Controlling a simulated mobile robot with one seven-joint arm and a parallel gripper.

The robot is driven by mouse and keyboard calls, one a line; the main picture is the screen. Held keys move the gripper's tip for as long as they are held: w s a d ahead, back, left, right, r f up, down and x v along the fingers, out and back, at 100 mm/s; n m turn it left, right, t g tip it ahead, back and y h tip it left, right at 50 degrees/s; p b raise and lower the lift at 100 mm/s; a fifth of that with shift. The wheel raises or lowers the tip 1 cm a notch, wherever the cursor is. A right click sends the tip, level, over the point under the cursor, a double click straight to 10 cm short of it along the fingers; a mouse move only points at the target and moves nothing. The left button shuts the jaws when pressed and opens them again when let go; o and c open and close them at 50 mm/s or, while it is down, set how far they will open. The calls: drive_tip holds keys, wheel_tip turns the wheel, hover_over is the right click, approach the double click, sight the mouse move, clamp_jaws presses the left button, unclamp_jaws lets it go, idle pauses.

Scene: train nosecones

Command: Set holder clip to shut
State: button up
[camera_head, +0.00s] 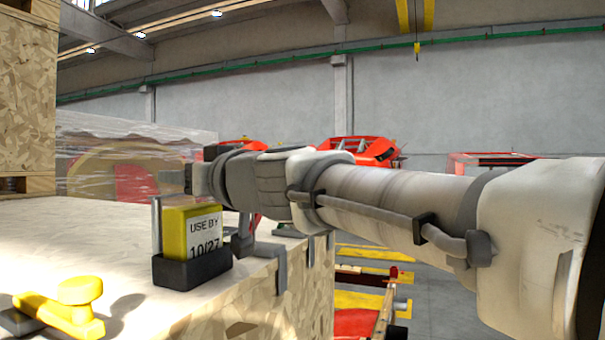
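A small black holder (192,270) sits on the crate top near its right edge. A yellow block (174,232) with a white label reading "USE BY 10/27" stands upright in it. A thin grey upright piece (156,228) rises at the holder's left side; I cannot tell for sure whether it is the clip. My gripper (188,179) is at the left end of my arm, just above and behind the yellow block. Its fingers are seen edge-on and partly hidden, so their opening and any contact do not show.
The holder rests on a wooden crate (75,235) with grey metal brackets (282,268) over its right edge. A yellow knobbed object (66,306) lies at lower left. A plastic-wrapped load (135,160) and a wooden box (28,95) stand behind. Red nosecones (360,150) are farther back.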

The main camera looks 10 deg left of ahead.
drive_tip(key=shift+c, duration=0.2)
clamp_jaws()
idle(1.1)
